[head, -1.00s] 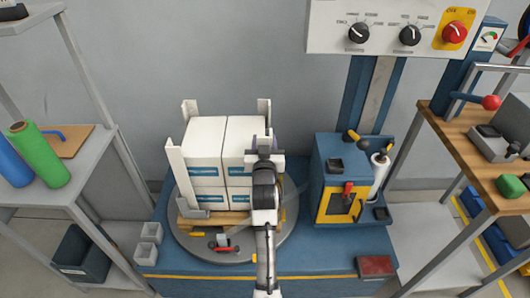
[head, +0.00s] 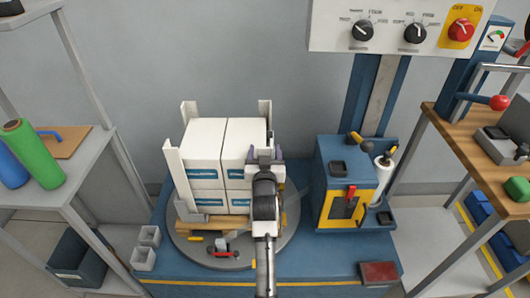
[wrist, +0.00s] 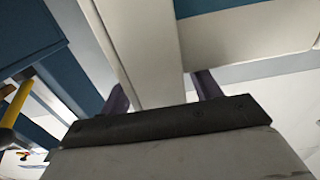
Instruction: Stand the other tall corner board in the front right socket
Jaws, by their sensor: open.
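A load of white cartons with blue labels (head: 205,150) stands on a pallet on the round turntable (head: 290,240). Tall white corner boards stand at its back left (head: 188,112), front left (head: 174,165) and back right (head: 264,108). My gripper (head: 265,153) is at the load's front right corner, its two purple fingers apart. In the wrist view a tall white corner board (wrist: 145,50) runs up between the open fingers, beside a carton (wrist: 245,45). The foot of this board and the front right socket are hidden behind my arm in the head view.
A blue machine with a yellow-framed front (head: 340,205) and a white film roll (head: 383,170) stands close to the right of the load. A shelf with green and blue rolls (head: 38,152) is further left.

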